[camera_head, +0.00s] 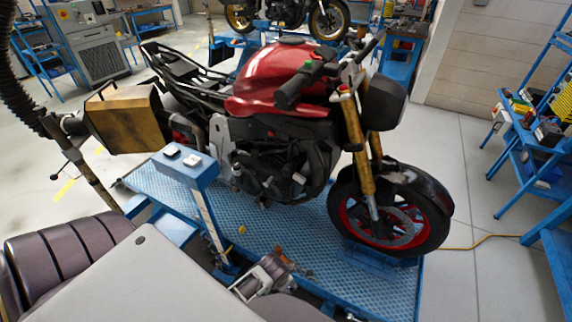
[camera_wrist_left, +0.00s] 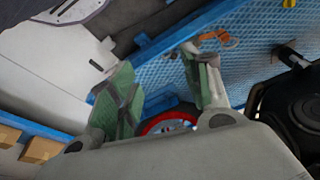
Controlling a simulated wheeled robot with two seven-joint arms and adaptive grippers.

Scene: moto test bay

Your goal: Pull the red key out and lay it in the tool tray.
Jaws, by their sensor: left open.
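A small red piece (camera_head: 345,88) shows at the top of the front fork, below the handlebar of the red motorcycle (camera_head: 283,72). It is too small to tell whether it is the red key. I cannot make out a tool tray for certain. My left gripper (camera_head: 280,266) is low at the near edge of the blue platform, well below and apart from the handlebar. In the left wrist view its two green-padded fingers (camera_wrist_left: 160,88) are spread with nothing between them. My right gripper is not in view.
The motorcycle stands on a blue textured platform (camera_head: 310,235). A blue post with a control box (camera_head: 186,168) rises at its near side. An orange item (camera_wrist_left: 218,39) lies beyond my left fingers. A blue cart with tools (camera_head: 525,125) stands at right. Floor between is mostly clear.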

